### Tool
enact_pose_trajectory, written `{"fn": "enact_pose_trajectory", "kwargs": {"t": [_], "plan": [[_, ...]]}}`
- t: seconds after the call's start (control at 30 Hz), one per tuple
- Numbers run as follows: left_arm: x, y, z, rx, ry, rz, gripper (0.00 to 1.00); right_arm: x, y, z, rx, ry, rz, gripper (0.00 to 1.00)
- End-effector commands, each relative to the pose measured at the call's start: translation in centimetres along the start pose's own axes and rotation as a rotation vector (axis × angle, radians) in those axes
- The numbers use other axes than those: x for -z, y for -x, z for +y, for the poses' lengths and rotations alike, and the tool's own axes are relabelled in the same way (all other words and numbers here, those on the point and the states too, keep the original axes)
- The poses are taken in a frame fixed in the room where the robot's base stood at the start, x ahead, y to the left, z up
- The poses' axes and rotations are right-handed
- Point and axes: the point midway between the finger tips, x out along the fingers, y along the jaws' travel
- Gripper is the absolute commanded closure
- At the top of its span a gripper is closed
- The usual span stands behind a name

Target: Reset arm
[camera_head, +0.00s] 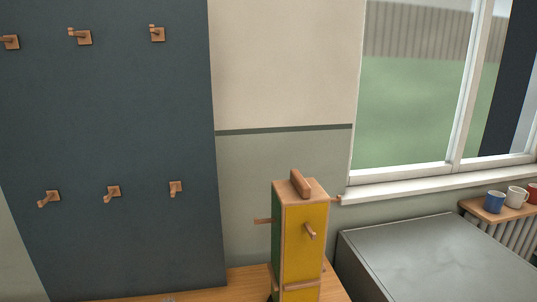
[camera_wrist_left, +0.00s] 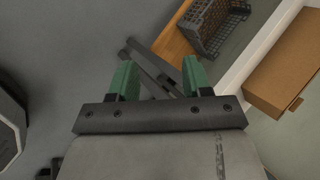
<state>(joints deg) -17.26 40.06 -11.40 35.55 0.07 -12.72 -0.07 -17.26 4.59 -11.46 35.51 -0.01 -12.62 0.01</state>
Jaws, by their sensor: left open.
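My left gripper (camera_wrist_left: 159,82) shows in the left wrist view with its two green fingers spread apart. It is open, and nothing is between the fingers. Grey floor and a dark bar-like shape lie beyond the fingertips. Neither gripper shows in the head view. My right gripper is in no view.
In the head view a yellow and green block with wooden pegs (camera_head: 304,240) stands on a wooden surface (camera_head: 240,281). A dark panel with pegs (camera_head: 110,120) is at left, a grey box-like surface (camera_head: 430,260) at right. The wrist view shows a dark basket (camera_wrist_left: 207,30) and a cardboard box (camera_wrist_left: 285,65).

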Motion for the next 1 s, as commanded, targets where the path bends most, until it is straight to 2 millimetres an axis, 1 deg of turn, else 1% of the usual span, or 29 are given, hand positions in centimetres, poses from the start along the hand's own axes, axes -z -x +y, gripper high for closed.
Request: {"fn": "enact_pose_trajectory", "kwargs": {"t": [0.03, 0.07, 0.1, 0.17, 0.2, 0.27, 0.3, 0.37, 0.4, 0.5, 0.6, 0.7, 0.73, 0.8, 1.0], "plan": [[0.9, 0.0, 4.1, -0.051, 0.021, 0.012, 0.51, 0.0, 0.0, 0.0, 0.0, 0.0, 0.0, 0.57], [1.5, 0.1, 6.3, -0.079, 0.033, 0.018, 0.51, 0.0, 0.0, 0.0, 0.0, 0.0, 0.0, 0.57], [2.2, 0.4, 9.3, -0.116, 0.048, 0.027, 0.51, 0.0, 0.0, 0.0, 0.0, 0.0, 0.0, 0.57], [3.5, 1.0, 13.7, -0.172, 0.072, 0.039, 0.51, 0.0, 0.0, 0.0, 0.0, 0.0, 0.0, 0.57], [4.4, 1.6, 16.7, -0.21, 0.088, 0.048, 0.51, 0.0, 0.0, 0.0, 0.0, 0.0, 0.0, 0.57], [5.8, 2.6, 20.9, -0.266, 0.112, 0.06, 0.51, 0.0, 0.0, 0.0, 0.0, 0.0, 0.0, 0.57], [6.8, 3.5, 23.8, -0.304, 0.128, 0.069, 0.51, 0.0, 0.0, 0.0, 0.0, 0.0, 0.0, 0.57], [8.2, 4.9, 27.8, -0.359, 0.151, 0.081, 0.51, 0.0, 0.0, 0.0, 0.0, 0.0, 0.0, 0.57], [9.2, 5.9, 30.3, -0.393, 0.166, 0.089, 0.51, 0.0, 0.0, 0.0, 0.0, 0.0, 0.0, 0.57], [11.5, 8.5, 35.5, -0.469, 0.198, 0.106, 0.51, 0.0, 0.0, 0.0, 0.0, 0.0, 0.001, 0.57], [13.2, 10.6, 39.2, -0.525, 0.221, 0.118, 0.51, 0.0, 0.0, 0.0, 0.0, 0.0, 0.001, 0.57], [14.2, 12.0, 41.3, -0.558, 0.235, 0.125, 0.51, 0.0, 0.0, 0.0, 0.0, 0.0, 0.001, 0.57], [14.4, 12.3, 41.7, -0.564, 0.238, 0.126, 0.51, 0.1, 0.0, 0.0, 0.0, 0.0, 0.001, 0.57], [14.4, 11.6, 41.8, -0.56, 0.236, 0.126, 0.51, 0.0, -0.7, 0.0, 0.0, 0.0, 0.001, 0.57], [14.3, 11.7, 41.7, -0.56, 0.236, 0.126, 0.51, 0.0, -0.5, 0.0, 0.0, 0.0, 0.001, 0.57]]}}
